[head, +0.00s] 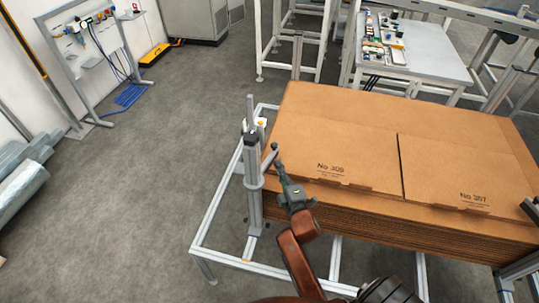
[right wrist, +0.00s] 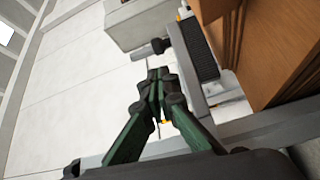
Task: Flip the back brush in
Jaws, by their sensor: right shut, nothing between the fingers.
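My right gripper (head: 279,165) is shut and empty, beside the upright metal post (head: 251,175) at the left corner of the cardboard stack. In the right wrist view its green fingers (right wrist: 157,78) meet at the tips. Just beyond them a dark rounded knob or rod end (right wrist: 160,46) sticks out beside a dark textured strip (right wrist: 197,50), which looks like a brush, on a grey metal part. I cannot tell whether the tips touch the knob. The brush is hard to make out in the head view. My left gripper is not in view.
Stacked flat cardboard (head: 355,135) fills the right, close to my gripper, within a low aluminium frame (head: 222,258). A table with small parts (head: 435,65) stands behind. A tool stand (head: 80,62) is at the upper left. The floor left of the frame is clear.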

